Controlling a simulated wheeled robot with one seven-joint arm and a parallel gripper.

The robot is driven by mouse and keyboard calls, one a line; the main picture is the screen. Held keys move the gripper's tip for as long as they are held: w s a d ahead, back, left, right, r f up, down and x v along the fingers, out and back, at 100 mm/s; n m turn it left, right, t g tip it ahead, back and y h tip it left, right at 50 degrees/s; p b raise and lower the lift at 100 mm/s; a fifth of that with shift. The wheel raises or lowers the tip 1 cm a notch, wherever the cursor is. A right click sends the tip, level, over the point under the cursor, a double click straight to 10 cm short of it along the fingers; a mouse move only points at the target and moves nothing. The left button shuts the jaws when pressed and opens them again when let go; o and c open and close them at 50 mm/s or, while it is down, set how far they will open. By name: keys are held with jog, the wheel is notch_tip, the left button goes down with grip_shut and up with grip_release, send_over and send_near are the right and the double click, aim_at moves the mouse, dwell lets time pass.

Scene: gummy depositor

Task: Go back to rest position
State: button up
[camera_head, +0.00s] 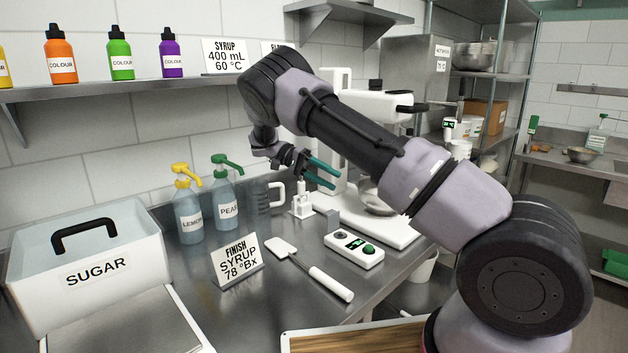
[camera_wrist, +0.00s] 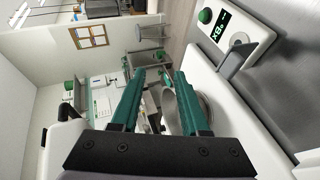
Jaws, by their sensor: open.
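My gripper (camera_head: 321,172) has green fingers and is in the air above the steel counter, in front of the white depositor machine. In the wrist view the two green fingers (camera_wrist: 160,100) stand apart with nothing held between them. My arm reaches from the lower right across the head view and hides part of the machine and counter. A metal bowl (camera_head: 377,206) sits on the white base below and right of the gripper. A small white stand (camera_head: 301,204) is just below the gripper.
A white remote-like meter (camera_head: 354,250), a spatula (camera_head: 322,280) and a syrup sign (camera_head: 237,262) lie or stand on the counter. Pump bottles (camera_head: 188,212) and a sugar bin (camera_head: 95,270) are at the left. A shelf (camera_head: 130,88) with colour bottles runs above.

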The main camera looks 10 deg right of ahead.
jog(key=s+d+r+n+t+y, duration=0.1)
jog(key=s+d+r+t+y, duration=0.1)
jog(key=s+d+r+y, duration=0.4)
jog(key=s+d+r+n+t+y, duration=0.1)
jog(key=s+d+r+n+y, duration=0.15)
jog(key=d+r, duration=0.4)
jog(key=s+a+r+t+y, duration=0.1)
jog(key=s+r+t+y, duration=0.1)
jog(key=s+r+t, duration=0.3)
jog(key=s+a+r+t+y, duration=0.1)
jog(key=s+r+t+y, duration=0.2)
jog(key=s, duration=1.1)
notch_tip(320, 180, up, 2)
jog(key=t, duration=0.3)
jog(key=shift+a+t, duration=0.3)
jog(key=shift+a, duration=0.1)
